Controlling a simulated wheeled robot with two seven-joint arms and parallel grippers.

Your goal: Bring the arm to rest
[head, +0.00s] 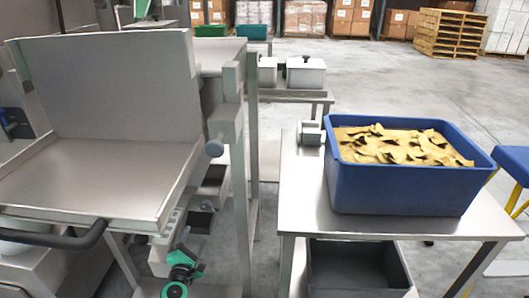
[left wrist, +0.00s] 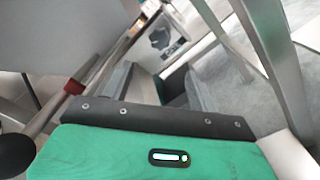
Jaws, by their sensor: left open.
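My left gripper (left wrist: 160,82) shows in the left wrist view as a green body with a dark band and two grey fingers standing apart. It is open, with nothing held between the fingers. In the head view my left gripper (head: 178,215) is low, beside the steel frame and below the right edge of the raised steel tray. My green and black arm joints show below it, and the tray and frame partly hide it. My right gripper is in neither view.
The steel tray (head: 110,180) with a tall back plate stands at left. A steel table (head: 300,200) at right bears a blue bin (head: 400,190) of yellowish pieces. A dark grey crate (head: 355,265) sits under it. Open floor (head: 420,80) lies behind.

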